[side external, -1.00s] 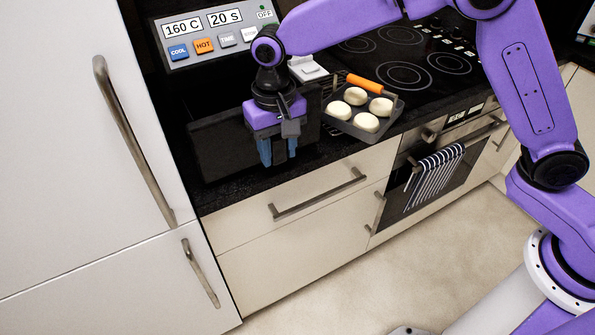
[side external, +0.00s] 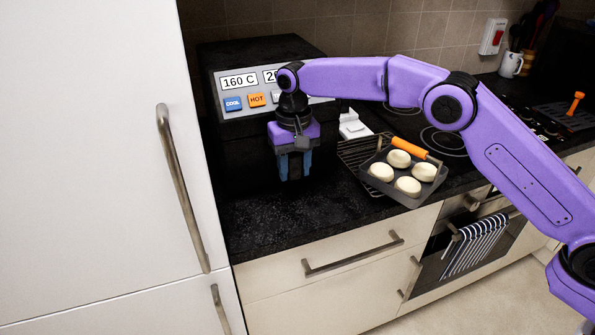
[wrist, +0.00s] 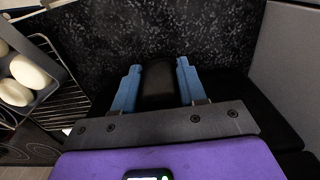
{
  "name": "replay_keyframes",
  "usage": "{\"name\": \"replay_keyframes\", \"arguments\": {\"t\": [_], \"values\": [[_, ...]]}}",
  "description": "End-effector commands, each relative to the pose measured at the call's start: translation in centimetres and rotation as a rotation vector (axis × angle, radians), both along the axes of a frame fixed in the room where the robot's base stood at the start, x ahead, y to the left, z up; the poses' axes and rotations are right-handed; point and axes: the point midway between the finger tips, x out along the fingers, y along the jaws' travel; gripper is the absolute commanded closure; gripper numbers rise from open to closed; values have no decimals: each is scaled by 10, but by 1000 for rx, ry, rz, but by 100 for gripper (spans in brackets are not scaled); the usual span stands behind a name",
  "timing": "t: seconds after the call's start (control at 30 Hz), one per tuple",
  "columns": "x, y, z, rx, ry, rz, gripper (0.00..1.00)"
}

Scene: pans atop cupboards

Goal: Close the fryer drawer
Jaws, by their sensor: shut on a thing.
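The black fryer (side external: 215,62) stands on the counter at the back, with a grey control panel on its front. Its black drawer front (side external: 240,160) is below the panel and looks about in line with the fryer body; dark shading hides any small gap. My gripper (side external: 293,172) points down in front of the drawer. In the wrist view, the blue fingers of my gripper (wrist: 158,70) are shut on the black drawer handle (wrist: 158,84), one on each side. In the side view the gripper hides the handle.
A tray (side external: 383,187) with several pale round patties rests partly on a wire rack (side external: 355,150), right of my gripper. The hob (side external: 445,142) is beyond. A tall white cupboard (side external: 90,150) stands left. The speckled counter (side external: 290,215) before the drawer is clear.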

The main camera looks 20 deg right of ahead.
Motion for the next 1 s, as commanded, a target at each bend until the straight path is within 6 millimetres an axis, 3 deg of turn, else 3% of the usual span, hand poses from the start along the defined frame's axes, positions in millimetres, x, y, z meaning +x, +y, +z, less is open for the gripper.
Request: {"name": "replay_keyframes", "arguments": {"t": [0.1, 0.13, 0.2, 0.57, 1.0], "values": [[1, -1, 1, 0, -6, -1, 100], [1, -1, 1, 0, -6, -1, 56], [1, -1, 1, 0, -5, -1, 38], [0, 0, 5, 0, -2, -1, 38], [1, 0, 65, 1, -5, -1, 38]]}}
